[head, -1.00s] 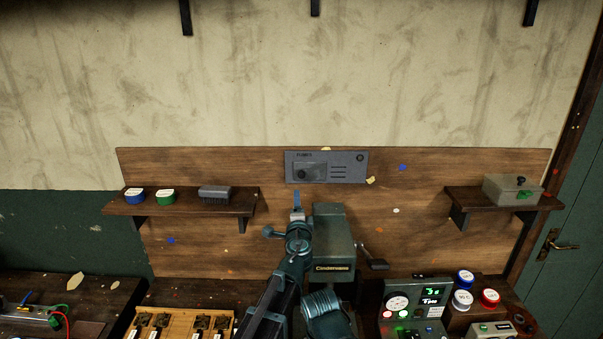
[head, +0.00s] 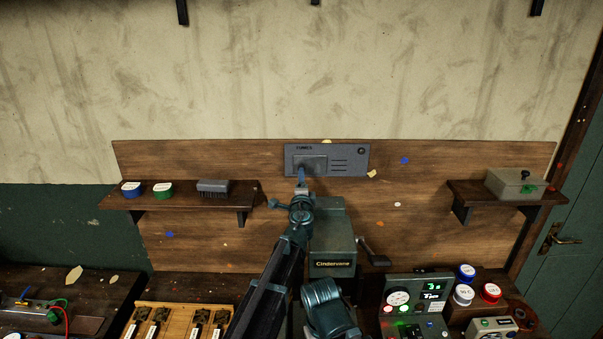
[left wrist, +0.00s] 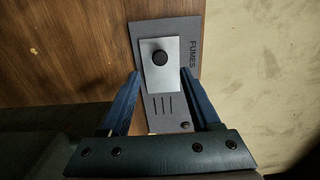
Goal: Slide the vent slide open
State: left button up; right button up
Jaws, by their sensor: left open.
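The vent panel (head: 350,154), a grey plate lettered FUMES with slots, is mounted on the wooden backboard. Its slide plate (head: 309,163) sits at the panel's left part, partly hidden by my gripper in the head view. In the left wrist view the panel (left wrist: 188,38) shows the lighter slide plate (left wrist: 152,76) with a round black knob (left wrist: 159,58). My left gripper (head: 301,172) is just in front of the panel. In the wrist view its open fingers (left wrist: 160,76) lie on either side of the slide plate, short of the knob; contact cannot be told.
A dark green machine (head: 332,235) with a crank stands right beside my left arm, below the panel. A left shelf (head: 180,196) holds tins and a brush; a right shelf (head: 490,193) holds a box. Gauges and coloured knobs crowd the lower right.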

aim_at(310, 167)
pick_arm(q)
jog(key=w, duration=0.7)
grip_shut()
jog(key=shift+s, duration=0.1)
dwell(1.1)
